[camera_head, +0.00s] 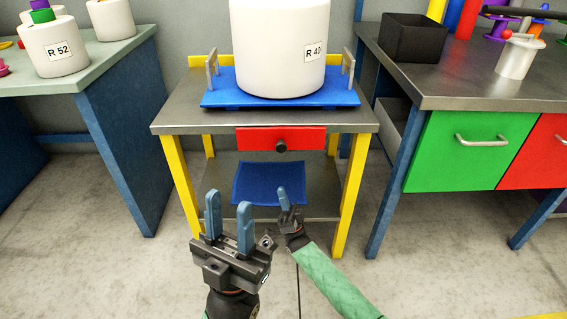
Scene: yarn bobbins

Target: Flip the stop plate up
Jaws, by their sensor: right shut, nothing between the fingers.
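A large white bobbin labelled R 40 (278,45) stands upright on a blue tray (225,97) on the middle table. Small metal brackets stand at the tray's left (212,66) and right (347,63) ends. A blue plate (265,178) shows below the table's red drawer, over the lower shelf. I cannot tell for sure which part is the stop plate. My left gripper (229,220) is open and empty, its two blue fingers pointing up in front of the table. My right gripper (285,200) is shut and empty, just right of it, in front of the blue plate's lower right corner. Neither visibly touches anything.
The middle table (180,115) has yellow legs and a red drawer (270,139) with a dark knob. A green-topped table (100,68) with white bobbins stands left. A right workbench (430,85) holds a black box (413,38) and has green and red drawers. The floor between is clear.

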